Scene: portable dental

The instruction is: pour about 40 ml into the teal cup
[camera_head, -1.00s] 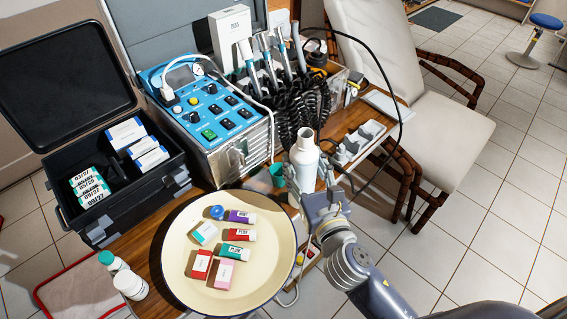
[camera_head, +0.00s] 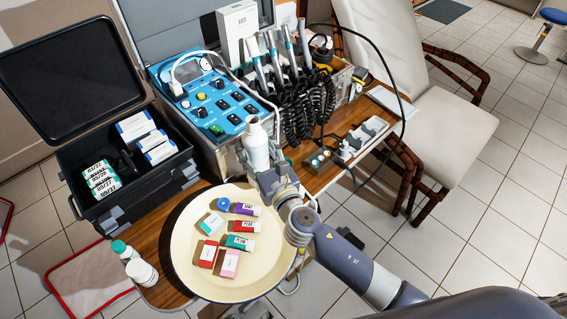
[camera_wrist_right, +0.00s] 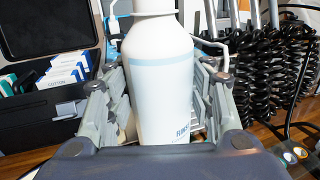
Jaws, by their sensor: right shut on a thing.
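A white bottle (camera_head: 256,147) with an open neck stands upright in my right gripper (camera_head: 264,172), in front of the blue control unit. In the right wrist view the bottle (camera_wrist_right: 162,80) fills the space between the fingers of my right gripper (camera_wrist_right: 160,95), which are shut on it. Its neck is cut off at the top there, and small print shows low on its side. I cannot make out the teal cup now; the bottle and right gripper cover the area where it stood.
A round cream tray (camera_head: 187,268) holds several small boxes, tubes and a blue round item. The blue control unit (camera_head: 212,105) and a holder of corded handpieces (camera_head: 300,100) stand behind. A black case (camera_head: 140,190) is open at left.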

